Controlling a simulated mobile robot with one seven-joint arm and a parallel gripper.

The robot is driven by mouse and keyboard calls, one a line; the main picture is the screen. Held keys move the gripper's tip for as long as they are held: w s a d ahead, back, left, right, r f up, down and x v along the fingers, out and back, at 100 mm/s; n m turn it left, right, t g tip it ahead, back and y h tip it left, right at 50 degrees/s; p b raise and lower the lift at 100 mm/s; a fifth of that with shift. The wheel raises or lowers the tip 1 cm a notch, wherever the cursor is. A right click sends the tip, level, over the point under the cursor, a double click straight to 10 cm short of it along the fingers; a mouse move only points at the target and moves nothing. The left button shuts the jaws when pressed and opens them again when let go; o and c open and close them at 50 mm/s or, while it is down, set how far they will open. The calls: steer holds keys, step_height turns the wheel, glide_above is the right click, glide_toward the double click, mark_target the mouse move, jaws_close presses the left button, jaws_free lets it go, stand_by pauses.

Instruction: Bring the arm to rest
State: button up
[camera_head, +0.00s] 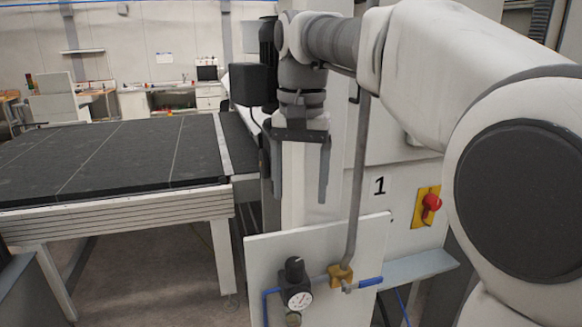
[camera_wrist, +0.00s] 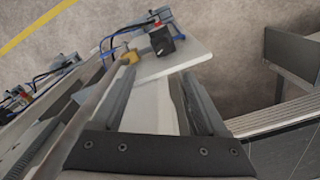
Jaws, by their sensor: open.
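My gripper (camera_head: 299,198) hangs at the end of my arm in the head view, with its fingers pointing down. The two fingers are spread apart with nothing between them. It is in front of a white machine panel and above a white board (camera_head: 330,248) with a gauge and valve. In the wrist view, my gripper (camera_wrist: 158,85) shows both fingers apart, with the white board (camera_wrist: 186,62) beyond them.
A dark-topped conveyor table (camera_head: 110,155) stands at the left. A pressure regulator with a gauge (camera_head: 297,290) and a brass valve (camera_head: 340,275) with a blue handle sit below my gripper. A red emergency button (camera_head: 431,203) is at the right. A grey pipe (camera_head: 359,180) runs upright beside my gripper.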

steer(key=s+d+f+n+t, duration=0.1)
steer(key=s+d+f+t, duration=0.1)
steer(key=s+d+f, duration=0.4)
steer(key=s+d+f+n+t, duration=0.1)
steer(key=s+d+f+t, duration=0.2)
steer(key=s, duration=0.9)
steer(key=d+f, duration=0.3)
steer(key=shift+s+f, duration=0.25)
steer(key=shift+r, duration=0.1)
stand_by(1.6)
